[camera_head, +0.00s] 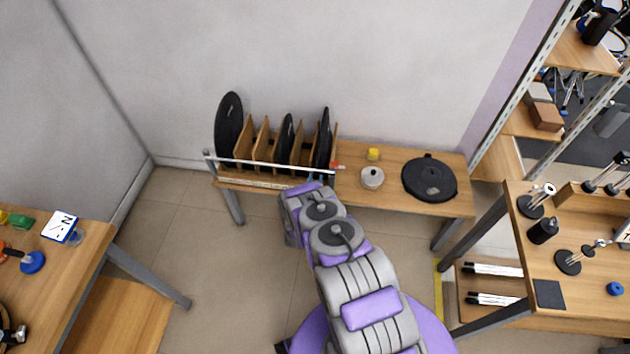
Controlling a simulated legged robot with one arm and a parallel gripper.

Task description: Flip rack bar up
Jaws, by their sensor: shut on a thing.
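The rack bar (262,164) is a thin white rail across the front of a wooden slotted rack (262,142) on the far bench. It runs nearly level from a post at the left end to the right end, where a small red part shows. Black discs (229,124) stand upright in the slots behind it. My gripper (318,178) is at the right part of the bar and is shut on it. My arm partly hides the fingers, and the exact grip is too small to see.
The rack stands on a wooden bench (400,202) against the wall. To its right are a small silver weight (372,178), a yellow piece (373,154) and a black round plate (430,178). Tables stand at left and right, with open floor (205,230) between.

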